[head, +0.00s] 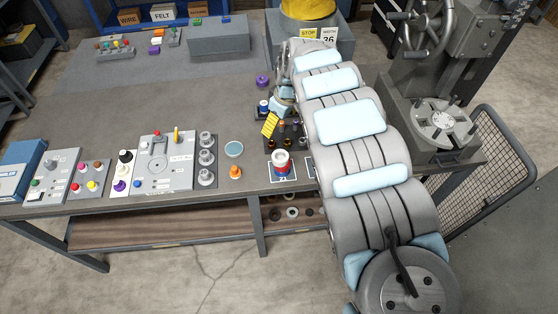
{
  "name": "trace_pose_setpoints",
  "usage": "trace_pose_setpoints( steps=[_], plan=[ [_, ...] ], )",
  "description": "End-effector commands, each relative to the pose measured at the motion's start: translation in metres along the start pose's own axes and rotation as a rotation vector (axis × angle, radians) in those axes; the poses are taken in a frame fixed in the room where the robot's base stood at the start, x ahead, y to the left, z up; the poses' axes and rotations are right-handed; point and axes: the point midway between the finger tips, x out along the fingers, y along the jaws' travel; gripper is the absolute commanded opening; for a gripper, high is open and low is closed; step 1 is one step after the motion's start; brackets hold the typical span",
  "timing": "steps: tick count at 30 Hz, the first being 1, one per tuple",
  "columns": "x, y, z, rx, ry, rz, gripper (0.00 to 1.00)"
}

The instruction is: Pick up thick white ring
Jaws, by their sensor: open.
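A stack of red and white round parts (281,163) stands upright on a blue and white card near the table's front edge, just left of my arm. I cannot tell for sure which of these is the thick white ring. My gripper (280,103) is at the far end of my arm, over the table behind the stack. It is open, small in view and partly hidden by my arm. It is apart from both white pieces.
A yellow tag (270,125) and small dark knobs stand between gripper and stack. An orange knob (235,172), a round blue-topped dish (234,149) and grey stepped knobs (206,158) are to the left. A heavy grey press (432,115) stands right. The table's middle left is clear.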

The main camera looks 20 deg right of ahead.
Motion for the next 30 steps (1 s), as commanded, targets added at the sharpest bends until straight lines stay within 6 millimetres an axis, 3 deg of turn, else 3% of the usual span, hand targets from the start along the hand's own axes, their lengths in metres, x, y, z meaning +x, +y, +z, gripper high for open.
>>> trace_pose_setpoints(
  steps=[3,8,30],
  plan=[
    [-0.009,-0.002,0.021,-0.005,-0.054,-0.024,0.94],
    [-0.011,-0.006,0.032,-0.008,-0.083,-0.042,0.94],
    [0.063,-0.009,0.038,-0.008,-0.082,-0.043,0.94]
  ],
)
